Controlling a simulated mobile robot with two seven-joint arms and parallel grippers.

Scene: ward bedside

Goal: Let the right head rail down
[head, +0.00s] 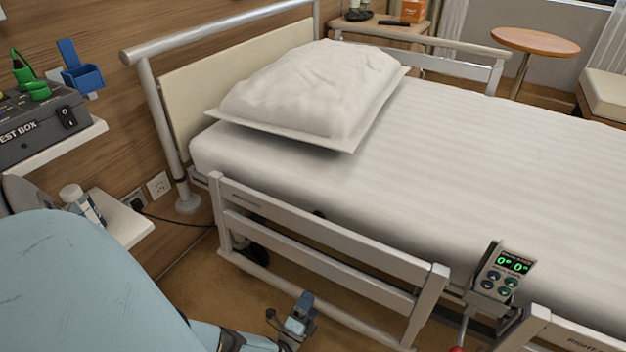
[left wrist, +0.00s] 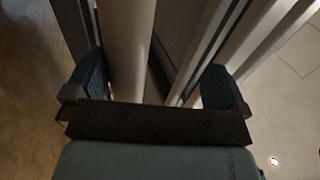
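The near-side head rail (head: 335,238) of the bed is a pale frame of long bars between two posts, beside the mattress. Its top bar runs about along the mattress side, lower than the pillow. My left gripper (head: 300,310) is low in front of this rail, near its lower bars. In the left wrist view its two dark fingers (left wrist: 152,85) are spread apart. A pale upright bar (left wrist: 128,45) and other slanted bars show between and beyond them; I cannot tell whether they touch. My right gripper is in neither view.
A control panel (head: 502,272) with green digits hangs by the mattress, with a red knob (head: 458,350) below it. A foot-side rail (head: 570,335) is at lower right. A wall shelf (head: 60,143) with a test box stands left. Brown floor (head: 185,290) is open before the rail.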

